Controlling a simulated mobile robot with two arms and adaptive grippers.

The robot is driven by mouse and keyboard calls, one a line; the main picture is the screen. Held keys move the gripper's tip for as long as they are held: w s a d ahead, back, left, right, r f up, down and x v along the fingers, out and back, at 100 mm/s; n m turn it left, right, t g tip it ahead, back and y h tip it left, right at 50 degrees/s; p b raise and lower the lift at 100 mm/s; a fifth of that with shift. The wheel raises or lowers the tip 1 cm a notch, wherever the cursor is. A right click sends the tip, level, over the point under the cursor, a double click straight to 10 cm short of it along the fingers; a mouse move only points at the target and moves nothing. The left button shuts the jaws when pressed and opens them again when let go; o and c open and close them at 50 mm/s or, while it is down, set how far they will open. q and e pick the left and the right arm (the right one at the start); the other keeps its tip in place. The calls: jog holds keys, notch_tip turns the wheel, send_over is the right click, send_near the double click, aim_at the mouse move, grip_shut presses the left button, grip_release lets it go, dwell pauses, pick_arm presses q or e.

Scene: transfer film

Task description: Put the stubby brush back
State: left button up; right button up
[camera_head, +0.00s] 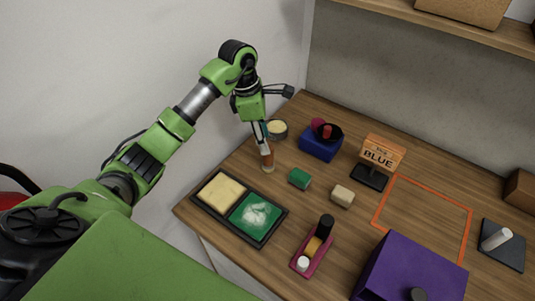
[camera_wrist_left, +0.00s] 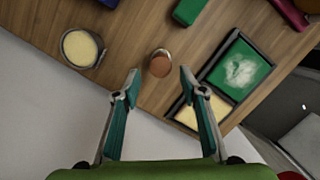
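A short brown cylinder with a pale base (camera_head: 267,160), perhaps the stubby brush, stands upright on the table near its left edge. From above in the left wrist view its round brown top (camera_wrist_left: 160,66) shows ahead of the fingertips. My left gripper (camera_head: 261,143) points down over it; in the wrist view the gripper (camera_wrist_left: 160,76) is open, fingers apart on either side with nothing visibly gripped. Whether a finger touches the cylinder I cannot tell. The sign (camera_head: 383,152) reads "BLUE"; its smaller top line is unclear. My right gripper is not in view.
Close by are a round tin (camera_head: 277,129), a green block (camera_head: 299,179) and a dark two-part tray (camera_head: 249,236). A blue box (camera_head: 320,147), beige block (camera_head: 342,196), pink holder (camera_head: 312,255) and purple box (camera_head: 408,272) stand further right. An orange-outlined area (camera_head: 426,207) is empty.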

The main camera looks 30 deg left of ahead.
pick_arm(q)
jog(key=b+v, duration=0.1)
jog(key=v, duration=0.4)
jog(key=shift+f, duration=0.1)
dwell(0.3)
